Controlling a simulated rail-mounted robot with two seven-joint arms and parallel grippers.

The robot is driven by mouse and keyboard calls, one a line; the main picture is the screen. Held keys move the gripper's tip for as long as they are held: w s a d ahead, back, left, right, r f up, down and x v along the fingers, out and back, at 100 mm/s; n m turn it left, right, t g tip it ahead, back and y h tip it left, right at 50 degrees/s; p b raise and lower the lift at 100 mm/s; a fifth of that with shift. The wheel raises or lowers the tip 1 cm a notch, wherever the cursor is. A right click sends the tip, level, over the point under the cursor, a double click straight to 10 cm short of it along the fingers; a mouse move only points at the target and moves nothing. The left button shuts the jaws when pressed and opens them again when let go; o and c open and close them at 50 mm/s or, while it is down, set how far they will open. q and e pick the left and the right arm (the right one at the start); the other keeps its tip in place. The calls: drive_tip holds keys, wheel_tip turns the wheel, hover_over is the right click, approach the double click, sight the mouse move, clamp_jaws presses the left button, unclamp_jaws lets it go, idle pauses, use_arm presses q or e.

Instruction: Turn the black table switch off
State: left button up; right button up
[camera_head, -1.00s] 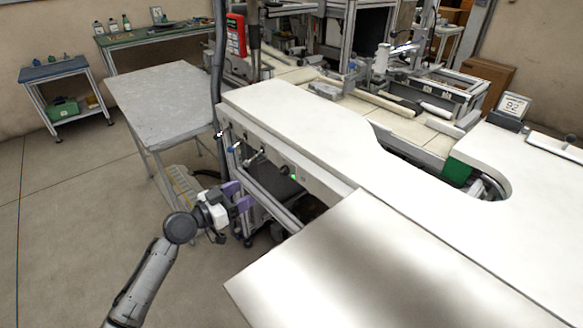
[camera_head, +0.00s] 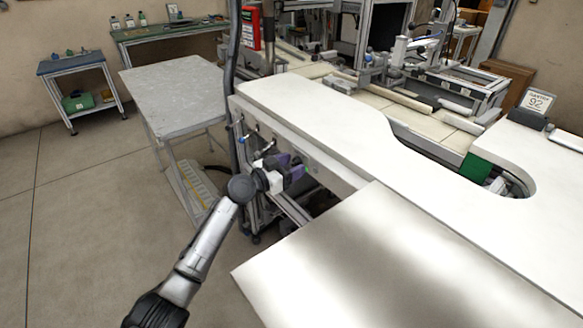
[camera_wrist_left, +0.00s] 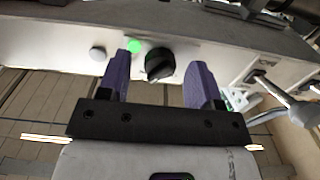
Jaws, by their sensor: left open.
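The black table switch (camera_wrist_left: 158,65) is a round rotary knob on the pale front panel of the white table, in the left wrist view. It appears between the two purple fingers of my left gripper (camera_wrist_left: 160,82). The fingers are open and apart from each other, with the knob just beyond or between their tips; I cannot tell if they touch it. A lit green button (camera_wrist_left: 134,46) sits just left of the knob. In the head view my left gripper (camera_head: 296,170) is at the table's front panel and hides the switch. My right gripper is not in view.
A grey button (camera_wrist_left: 97,53) is left of the green one. A lever or hose fitting (camera_wrist_left: 275,92) sticks out of the panel to the right. The white table (camera_head: 330,122) and a metal-topped surface (camera_head: 370,262) lie beside the arm. A grey side table (camera_head: 178,95) stands at left.

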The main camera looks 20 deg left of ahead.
use_arm(q)
drive_tip(key=shift+w, duration=0.15)
drive_tip(key=shift+c, duration=0.4)
drive_tip(key=c, duration=0.8)
drive_tip(key=shift+c, duration=0.2)
